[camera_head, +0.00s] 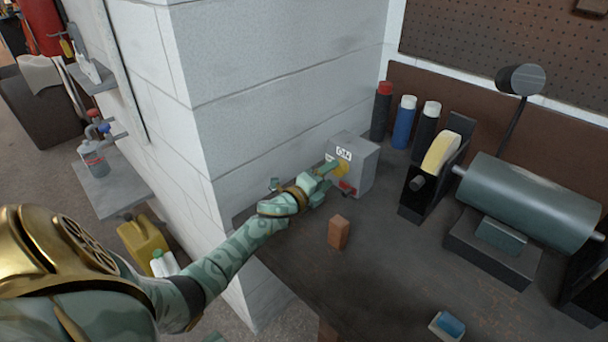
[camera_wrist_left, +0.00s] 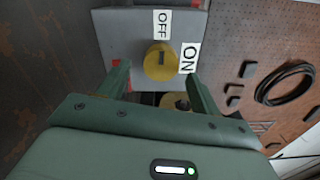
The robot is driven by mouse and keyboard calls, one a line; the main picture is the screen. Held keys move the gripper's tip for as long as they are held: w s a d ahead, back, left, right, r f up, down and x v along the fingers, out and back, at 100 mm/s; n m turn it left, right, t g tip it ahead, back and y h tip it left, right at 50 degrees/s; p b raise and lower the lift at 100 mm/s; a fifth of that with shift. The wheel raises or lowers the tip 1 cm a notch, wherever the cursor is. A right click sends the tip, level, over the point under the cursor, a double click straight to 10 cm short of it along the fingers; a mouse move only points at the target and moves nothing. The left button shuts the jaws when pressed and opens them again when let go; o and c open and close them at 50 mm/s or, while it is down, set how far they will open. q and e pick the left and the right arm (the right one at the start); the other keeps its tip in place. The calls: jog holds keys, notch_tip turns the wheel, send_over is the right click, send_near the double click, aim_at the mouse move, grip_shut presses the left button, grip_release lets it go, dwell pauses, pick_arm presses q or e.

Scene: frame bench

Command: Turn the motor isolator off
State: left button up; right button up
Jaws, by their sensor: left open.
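The motor isolator is a grey box (camera_head: 366,170) standing on the bench against the white block wall. It also shows in the left wrist view (camera_wrist_left: 110,48). Its round yellow knob (camera_wrist_left: 153,69) has a dark slot, with an OFF label (camera_wrist_left: 162,25) and an ON label (camera_wrist_left: 189,58) beside it. I cannot tell for sure which label the knob points to. My left gripper (camera_head: 328,177) is in front of the box, open, with its fingers (camera_wrist_left: 157,80) on either side of and short of the knob. Contact is not visible. My right gripper is not in view.
A wooden block (camera_head: 339,232) stands on the bench near my left gripper. Several spray cans (camera_head: 404,122) stand behind the box. A grinder-like machine with a green-grey motor (camera_head: 528,203) fills the right. A small tray with a blue item (camera_head: 450,325) lies at the front.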

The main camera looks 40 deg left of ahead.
pick_arm(q)
jog(key=s, duration=0.8)
jog(key=s+a+p, duration=0.1)
jog(key=s, duration=0.4)
jog(key=shift+s, duration=0.1)
